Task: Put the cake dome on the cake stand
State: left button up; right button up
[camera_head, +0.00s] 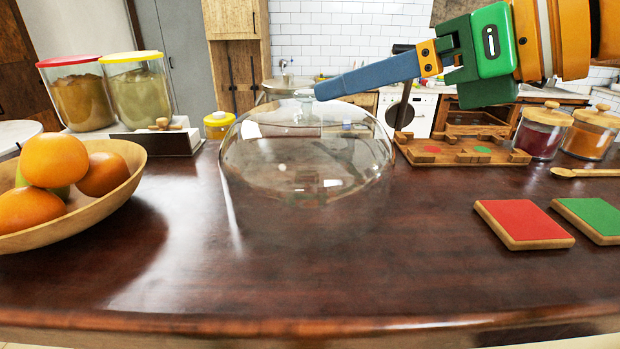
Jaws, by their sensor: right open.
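The clear glass cake dome (250,150) is in the middle of the counter, upright, with its small round knob (302,95) on top. I cannot make out a separate cake stand; glass edges and reflections blur together low in the dome, and I cannot tell whether a stand is under it. My right gripper (320,91) comes in from the upper right, with a green body and blue fingers seen edge-on. It is open, its fingertips at the knob in the picture. I cannot tell whether they touch it. My left gripper is out of view.
A wooden bowl of oranges (120,195) stands at the left on the dark wooden counter (350,285). Behind it are lidded jars (140,95). A wooden tray (460,155), more jars (543,130), a red tile (523,222) and a green tile (592,215) lie right. The front middle is clear.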

aim_at(321, 111)
jog(key=w+a+f, duration=0.1)
jog(key=w, duration=0.1)
jog(key=w+a+p, duration=0.1)
jog(key=w, duration=0.1)
jog(key=w+a+f+p, duration=0.1)
jog(key=w, duration=0.1)
jog(key=shift+w+a+f, duration=0.1)
jog(key=shift+a+f, duration=0.1)
jog(key=shift+f, duration=0.1)
jog(key=shift+a, duration=0.2)
jog(key=shift+s+a, duration=0.1)
jog(key=shift+s, duration=0.35)
jog(key=shift+c, duration=0.4)
jog(key=shift+w, duration=0.15)
grip_shut()
